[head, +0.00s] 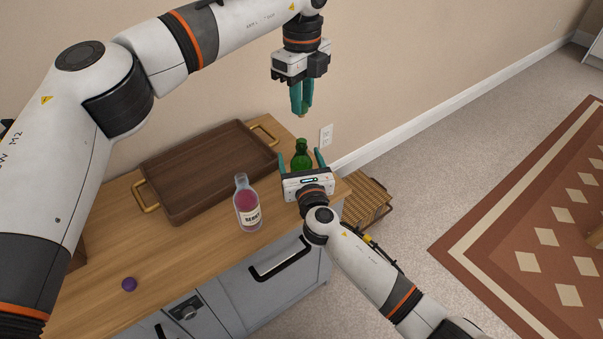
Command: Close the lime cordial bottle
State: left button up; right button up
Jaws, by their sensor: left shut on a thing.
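The green bottle (301,149), which I take to be the lime cordial bottle, stands upright near the right end of the wooden counter. Its neck points up and shows no cap. My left gripper (301,108) is above the bottle, pointing down, with its teal fingers shut on a small gold-yellow cap (301,115) that barely shows at the tips. The cap is apart from the bottle's mouth. My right gripper (301,160) is low at the bottle, with one finger on each side and gaps between fingers and glass. Its body hides the bottle's lower part.
A bottle labelled berry (247,208) stands left of my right gripper, with no cap on it. A purple ball-shaped cap (129,284) lies on the counter (185,262). A brown tray (205,168) lies along the wall. A wicker basket (368,203) is beyond the counter's right end.

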jog(key=c, duration=1.5)
pick_arm(q)
send_over(302, 142)
jog(key=shift+f, duration=2.5)
pick_arm(e)
jog(key=shift+o, duration=0.2)
pick_arm(q)
jog(key=shift+f, duration=0.15)
jog(key=shift+f, duration=0.75)
jog(key=shift+f, duration=0.6)
jog(key=o, duration=1)
